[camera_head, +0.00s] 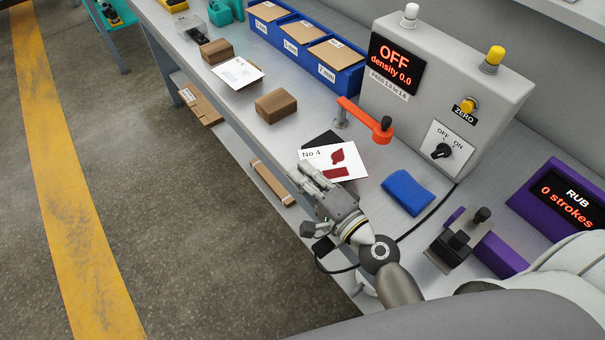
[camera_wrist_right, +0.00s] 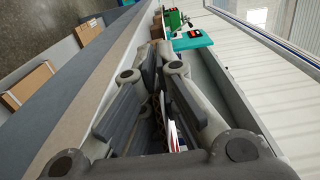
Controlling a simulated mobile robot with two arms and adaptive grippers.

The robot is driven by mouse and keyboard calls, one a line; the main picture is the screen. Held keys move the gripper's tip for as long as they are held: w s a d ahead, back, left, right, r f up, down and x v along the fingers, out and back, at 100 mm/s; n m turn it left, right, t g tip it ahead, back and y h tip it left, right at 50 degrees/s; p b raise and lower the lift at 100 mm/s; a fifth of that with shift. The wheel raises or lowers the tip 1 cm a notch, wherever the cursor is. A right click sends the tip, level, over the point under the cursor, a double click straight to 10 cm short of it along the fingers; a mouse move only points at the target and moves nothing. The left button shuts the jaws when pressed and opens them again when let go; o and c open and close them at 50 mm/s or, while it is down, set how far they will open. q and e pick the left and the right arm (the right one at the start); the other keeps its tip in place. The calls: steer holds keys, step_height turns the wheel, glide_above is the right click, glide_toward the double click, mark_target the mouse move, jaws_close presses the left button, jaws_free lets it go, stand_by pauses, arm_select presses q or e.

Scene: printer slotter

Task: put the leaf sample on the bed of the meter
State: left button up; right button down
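The leaf sample is a white card (camera_head: 348,158) marked "No 4", with a red leaf shape and a red block. In the head view it lies over part of the black bed (camera_head: 323,139), beneath the orange arm of the meter (camera_head: 368,119). Whether it touches the bed cannot be told. My right gripper (camera_head: 308,173) is at the card's lower left edge. In the right wrist view a thin white and red strip of the card (camera_wrist_right: 172,135) shows among the fingers (camera_wrist_right: 160,85). Whether they clamp it is unclear. My left gripper is not in view.
The meter's grey panel (camera_head: 490,90) reads "OFF, density 0.0". A blue pad (camera_head: 408,192) lies right of the card, and a purple rub counter (camera_head: 555,205) beyond it. Brown blocks (camera_head: 276,106), another card (camera_head: 237,72) and blue bins (camera_head: 333,75) stand farther along the bench.

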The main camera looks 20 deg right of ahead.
steer(key=c, duration=1.6)
jaws_free()
steer(key=shift+f, duration=0.1)
steer(key=shift+c, duration=0.2)
